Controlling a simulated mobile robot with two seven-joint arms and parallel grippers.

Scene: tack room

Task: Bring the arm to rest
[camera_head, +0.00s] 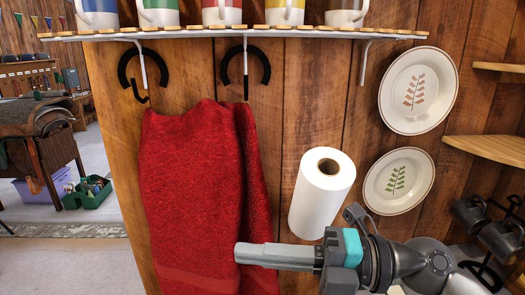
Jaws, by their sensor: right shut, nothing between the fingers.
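My right gripper (262,255) reaches in from the lower right in the head view. Its grey fingers are shut with nothing between them and point left. They are in front of the lower part of a red towel (200,180) that hangs on the wooden wall. I cannot tell whether the fingertips touch the cloth. My left gripper does not show.
A paper towel roll (322,192) is just above my right gripper. Two plates (418,90) hang on the wall to the right. A shelf (230,33) with several mugs runs along the top. Corner shelves (487,149) are at right.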

